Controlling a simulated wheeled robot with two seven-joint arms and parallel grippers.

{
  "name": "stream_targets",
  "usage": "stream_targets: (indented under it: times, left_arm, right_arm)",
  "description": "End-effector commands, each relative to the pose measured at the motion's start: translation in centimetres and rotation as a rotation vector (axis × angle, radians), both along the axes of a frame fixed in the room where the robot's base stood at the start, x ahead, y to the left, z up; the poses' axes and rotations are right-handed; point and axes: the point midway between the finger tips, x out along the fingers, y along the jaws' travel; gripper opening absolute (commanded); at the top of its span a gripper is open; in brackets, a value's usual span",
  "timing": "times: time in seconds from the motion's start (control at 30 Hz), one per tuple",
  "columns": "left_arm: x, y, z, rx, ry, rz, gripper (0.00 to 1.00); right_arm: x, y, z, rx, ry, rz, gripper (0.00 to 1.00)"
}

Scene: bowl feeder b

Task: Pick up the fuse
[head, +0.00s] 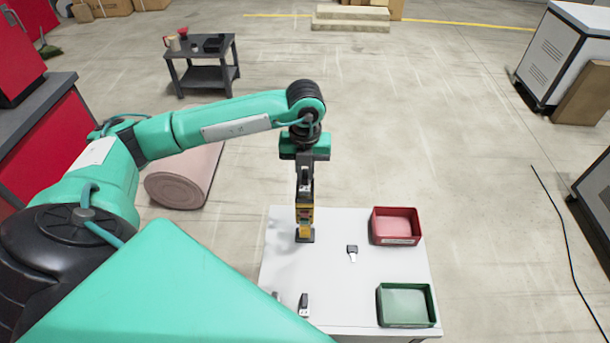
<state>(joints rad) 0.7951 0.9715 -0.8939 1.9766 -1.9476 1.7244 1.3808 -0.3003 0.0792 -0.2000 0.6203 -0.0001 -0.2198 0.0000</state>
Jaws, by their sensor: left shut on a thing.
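My left gripper (305,226) points straight down over the white table (330,275), near its back left. It is shut on a small dark part (304,237) at its fingertips, low at the table top. The fingers hide much of this part; I cannot tell if it touches the table or whether it is the fuse. A dark piece with a pale prong (352,252) lies to the right of the gripper. Another dark piece with a pale end (304,304) is near the front left. My right gripper is not in view.
A red tray (374,227) stands at the table's back right and a green tray (379,305) at its front right. Both look empty. A small grey item (276,295) is partly hidden by my own arm. The table's middle is mostly clear.

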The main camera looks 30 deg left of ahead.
Motion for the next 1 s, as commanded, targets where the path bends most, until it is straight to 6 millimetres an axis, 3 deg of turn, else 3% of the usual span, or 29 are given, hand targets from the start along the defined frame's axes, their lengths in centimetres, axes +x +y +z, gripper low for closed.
stream_targets:
  times: [0.17,0.4,0.53,0.8,1.0]
  left_arm:
    - [0.2,0.0,3.4,-0.001,-0.009,-0.001,0.00]
    - [0.1,0.0,10.5,-0.001,-0.009,-0.001,0.00]
    - [0.1,0.0,13.6,0.001,-0.006,-0.001,0.00]
    - [0.1,0.1,16.9,0.001,-0.004,0.001,0.00]
    - [0.0,0.0,18.1,0.000,-0.002,0.000,0.00]
  right_arm:
    - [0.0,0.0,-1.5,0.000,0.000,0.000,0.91]
    - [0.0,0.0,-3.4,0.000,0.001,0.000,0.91]
    - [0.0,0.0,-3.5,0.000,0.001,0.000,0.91]
    - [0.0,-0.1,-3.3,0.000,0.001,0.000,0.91]
    - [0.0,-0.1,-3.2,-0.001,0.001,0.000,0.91]
